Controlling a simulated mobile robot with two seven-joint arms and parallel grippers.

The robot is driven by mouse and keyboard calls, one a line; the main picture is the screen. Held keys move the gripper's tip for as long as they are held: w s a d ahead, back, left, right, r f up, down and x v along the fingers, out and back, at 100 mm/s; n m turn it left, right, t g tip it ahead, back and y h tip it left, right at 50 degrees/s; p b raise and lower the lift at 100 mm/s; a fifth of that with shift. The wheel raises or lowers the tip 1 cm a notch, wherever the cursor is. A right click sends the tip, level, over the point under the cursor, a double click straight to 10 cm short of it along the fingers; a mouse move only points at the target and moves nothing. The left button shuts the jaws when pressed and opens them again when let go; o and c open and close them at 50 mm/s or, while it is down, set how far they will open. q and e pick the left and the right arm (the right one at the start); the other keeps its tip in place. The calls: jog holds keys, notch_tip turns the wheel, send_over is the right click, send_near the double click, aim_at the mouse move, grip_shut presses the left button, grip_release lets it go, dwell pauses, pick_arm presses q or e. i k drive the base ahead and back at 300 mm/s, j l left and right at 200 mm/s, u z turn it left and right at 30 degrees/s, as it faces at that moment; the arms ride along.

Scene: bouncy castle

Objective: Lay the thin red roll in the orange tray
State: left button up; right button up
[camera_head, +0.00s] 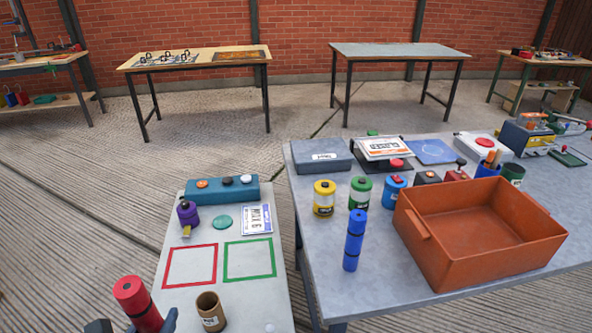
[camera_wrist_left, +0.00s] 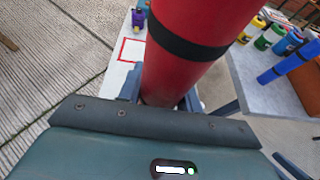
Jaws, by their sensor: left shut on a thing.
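The red roll (camera_head: 138,303) with a dark band stands tilted in my left gripper (camera_head: 137,323) at the bottom left of the head view. The left gripper is shut on it. In the left wrist view the red roll (camera_wrist_left: 185,45) fills the upper middle, rising from between the fingers. Its lower end is hidden by the gripper. The orange tray (camera_head: 494,274) sits on the grey table at the right, well apart from the roll; the part of its inside that shows is empty. My right gripper is not in view.
A blue roll (camera_head: 354,240) stands upright left of the tray. Yellow (camera_head: 324,198) and green (camera_head: 360,192) cans stand behind it. A brown cup (camera_head: 211,312) stands on the smaller white table (camera_head: 205,230), right of my left gripper. A gap separates the two tables.

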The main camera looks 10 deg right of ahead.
aim_at(469, 232)
jog(key=l+z, duration=0.1)
jog(key=l, duration=0.8)
jog(key=l+z, duration=0.1)
jog(key=l, duration=0.75)
jog(key=i+l+z, duration=0.1)
jog(key=l, duration=0.8)
jog(key=i+l, duration=0.1)
jog(key=l, duration=0.75)
jog(key=i, duration=0.5)
jog(key=l+z, duration=0.05)
